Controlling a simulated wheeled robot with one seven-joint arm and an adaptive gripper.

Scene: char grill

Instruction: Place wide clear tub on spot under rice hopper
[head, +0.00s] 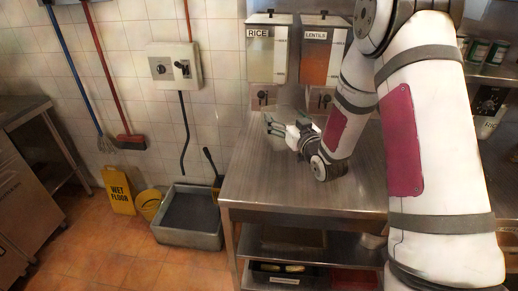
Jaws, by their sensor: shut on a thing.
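The rice hopper (267,58), labelled RICE, hangs on the tiled wall above the back of the steel table. My gripper (271,125) is low over the table, just in front of and below the rice hopper. It is shut on the wide clear tub (286,113), which shows only as a faint see-through shape around the fingers. The tub's outline is hard to make out, and I cannot tell whether it touches the table. The spot under the hopper is partly hidden by the gripper and tub.
A lentils hopper (320,62) hangs right of the rice hopper, partly behind my arm. The steel table (280,185) is bare at its front left. On the floor to the left are a grey bin (188,240) and a yellow wet-floor sign (121,198).

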